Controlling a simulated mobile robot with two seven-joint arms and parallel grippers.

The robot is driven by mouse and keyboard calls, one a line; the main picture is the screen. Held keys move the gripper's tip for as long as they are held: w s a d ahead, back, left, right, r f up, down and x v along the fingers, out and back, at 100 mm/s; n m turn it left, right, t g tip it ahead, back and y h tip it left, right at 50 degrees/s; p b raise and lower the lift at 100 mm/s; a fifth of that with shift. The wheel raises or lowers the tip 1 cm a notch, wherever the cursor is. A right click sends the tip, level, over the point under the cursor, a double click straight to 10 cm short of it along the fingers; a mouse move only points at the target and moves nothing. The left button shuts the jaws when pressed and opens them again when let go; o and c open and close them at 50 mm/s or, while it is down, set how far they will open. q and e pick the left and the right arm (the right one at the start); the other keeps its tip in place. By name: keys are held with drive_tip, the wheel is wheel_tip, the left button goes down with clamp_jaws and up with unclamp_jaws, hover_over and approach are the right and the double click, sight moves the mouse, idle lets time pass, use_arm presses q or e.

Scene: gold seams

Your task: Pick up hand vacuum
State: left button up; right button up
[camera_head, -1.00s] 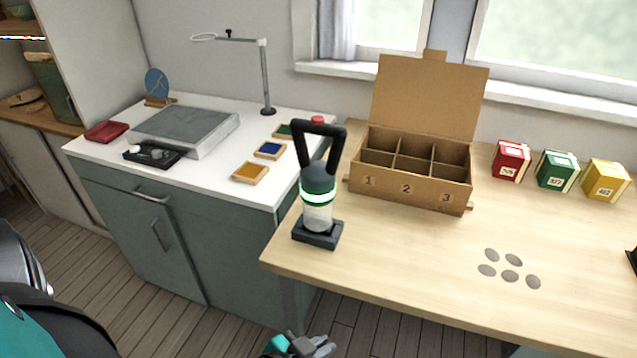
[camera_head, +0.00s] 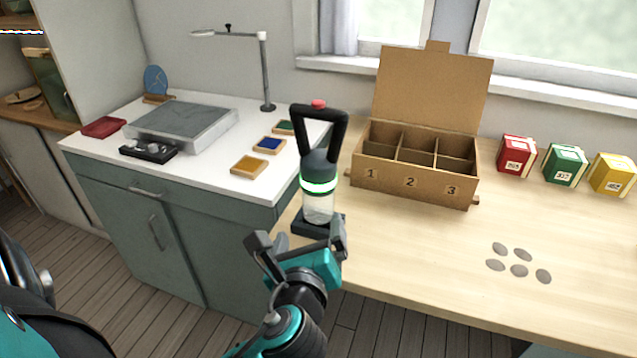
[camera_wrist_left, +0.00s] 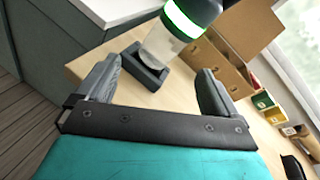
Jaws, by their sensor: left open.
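The hand vacuum (camera_head: 318,184) stands upright in its dark base (camera_head: 312,226) at the left front corner of the wooden table. It has a black loop handle, a dark body with a glowing green ring and a clear lower bin. My left gripper (camera_head: 299,241) is open and empty, just in front of the vacuum and low near its base. In the left wrist view the vacuum (camera_wrist_left: 180,32) is beyond and between the open fingers (camera_wrist_left: 158,85), apart from them; its top is cut off. My right gripper is not in view.
A cardboard box with numbered compartments (camera_head: 411,188) stands right of the vacuum, lid up. Several grey discs (camera_head: 519,270) lie on the table (camera_head: 420,250). Red (camera_head: 516,156), green (camera_head: 565,165) and yellow (camera_head: 612,174) boxes stand at the right. A white counter (camera_head: 215,172) adjoins on the left.

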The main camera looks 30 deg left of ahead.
sight(315, 183)
use_arm(q)
drive_tip(key=w+a+r+m, duration=0.1)
drive_tip(key=w, duration=0.1)
drive_tip(key=w+a+r+m+t+y, duration=0.1)
drive_tip(key=w+r+m, duration=0.1)
drive_tip(key=w+a+r+m, duration=0.1)
drive_tip(key=w, duration=0.2)
drive_tip(key=shift+a+r+m+t, duration=0.2)
drive_tip(key=shift+a+m+t, duration=0.1)
drive_tip(key=shift+a+t, duration=0.1)
drive_tip(key=shift+y, duration=0.4)
drive_tip(key=x, duration=0.5)
drive_tip(key=shift+w+d+b, duration=0.15)
drive_tip(key=shift+w+b, duration=0.15)
drive_tip(key=shift+b, duration=0.1)
drive_tip(key=shift+c, duration=0.3)
drive_tip(key=shift+r, duration=0.1)
drive_tip(key=c, duration=1.1)
